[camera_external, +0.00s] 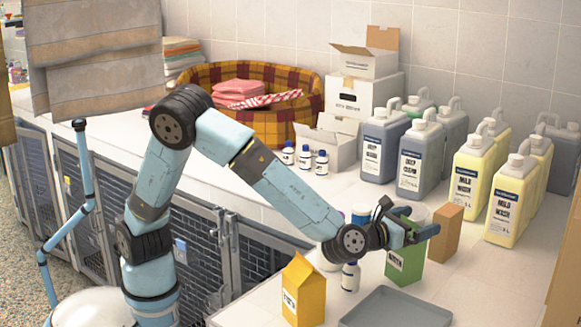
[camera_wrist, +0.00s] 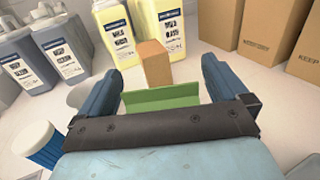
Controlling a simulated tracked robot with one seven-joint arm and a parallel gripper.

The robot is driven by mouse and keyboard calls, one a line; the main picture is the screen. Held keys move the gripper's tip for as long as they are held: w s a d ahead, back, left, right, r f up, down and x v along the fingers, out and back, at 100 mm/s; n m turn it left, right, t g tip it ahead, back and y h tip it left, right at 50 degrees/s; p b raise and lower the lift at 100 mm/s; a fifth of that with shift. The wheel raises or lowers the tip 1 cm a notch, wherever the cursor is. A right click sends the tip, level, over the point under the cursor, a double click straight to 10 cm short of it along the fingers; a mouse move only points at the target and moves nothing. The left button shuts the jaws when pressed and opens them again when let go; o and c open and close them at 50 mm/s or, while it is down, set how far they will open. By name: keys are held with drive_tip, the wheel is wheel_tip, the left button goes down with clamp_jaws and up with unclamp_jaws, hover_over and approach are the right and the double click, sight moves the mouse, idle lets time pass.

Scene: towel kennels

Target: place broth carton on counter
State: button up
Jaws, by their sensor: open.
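A green carton (camera_external: 405,266) with a white label stands upright on the pale counter (camera_external: 478,285), right below my gripper (camera_external: 416,222). The label is too small to read surely. In the wrist view my gripper (camera_wrist: 161,82) is open, and the carton's green top (camera_wrist: 160,97) lies between its blue fingers, with gaps at both sides. A yellow-orange gabled carton (camera_external: 303,290), also labelled, stands to the left near the front edge. I cannot tell from the labels which is the broth carton. The gripper hides part of the green carton's top.
A brown box (camera_external: 446,232) stands just behind the green carton. Yellow jugs (camera_external: 512,198) and grey jugs (camera_external: 421,158) stand behind. A white bottle (camera_external: 350,276) is close on the left. A grey tray (camera_external: 396,308) lies in front. The counter's right front is clear.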

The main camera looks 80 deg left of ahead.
sight(410, 222)
drive_tip(key=v, duration=0.3)
drive_tip(key=shift+r, duration=0.3)
wheel_tip(410, 222, up, 6)
drive_tip(key=shift+r, duration=0.2)
drive_tip(key=s+a+r+m+g+h, duration=0.1)
drive_tip(key=s+a+r+m+h, duration=0.2)
drive_tip(key=s+a+m+h, duration=0.5)
drive_tip(key=s+a+r+m+g+h, duration=0.25)
drive_tip(key=a+m, duration=0.25)
drive_tip(key=m, duration=0.7)
drive_tip(key=s+a+f+m+g+y, duration=0.1)
drive_tip(key=s+a+f+m+g, duration=0.1)
drive_tip(key=s+m, duration=0.4)
drive_tip(key=s+a+f+m+g+y, duration=0.1)
drive_tip(key=s+a+f+m+g, duration=0.2)
drive_tip(key=s, duration=1.3)
drive_tip(key=s+a+f+m+g+y, duration=0.1)
drive_tip(key=s+a+f+m+g, duration=0.1)
drive_tip(key=s+a+f+m, duration=0.3)
drive_tip(key=s+a+m, duration=0.4)
drive_tip(key=s+m, duration=0.2)
drive_tip(key=shift+s+a+f+y, duration=0.25)
drive_tip(key=shift+s+y, duration=0.05)
drive_tip(key=shift+y, duration=0.05)
